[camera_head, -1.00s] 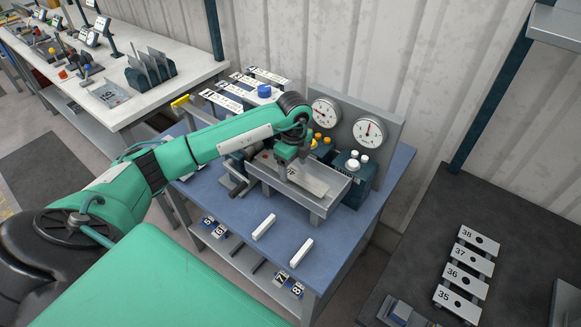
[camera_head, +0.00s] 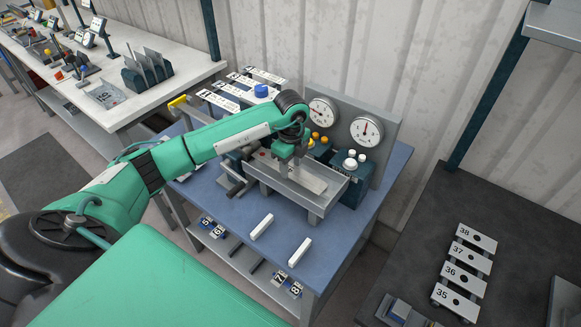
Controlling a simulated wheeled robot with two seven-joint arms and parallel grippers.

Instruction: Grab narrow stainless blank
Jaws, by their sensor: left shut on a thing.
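My left gripper (camera_head: 286,168) points down over the grey metal tray (camera_head: 323,197) of the small panel bender on the blue table. It is shut on a pale metal strip (camera_head: 311,180), which looks like the narrow stainless blank. The strip lies in or just above the tray, stretching right from the fingers. The fingers and the strip's near end are partly hidden by the hand, so I cannot tell whether the strip touches the tray floor. My right gripper is not in view.
Two round gauges (camera_head: 366,131) stand behind the tray. Two white bars (camera_head: 262,226) lie on the blue table (camera_head: 232,253) in front. Numbered plates (camera_head: 459,278) lie on a dark bench at right. A rack of upright sheets (camera_head: 147,72) stands on the white bench.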

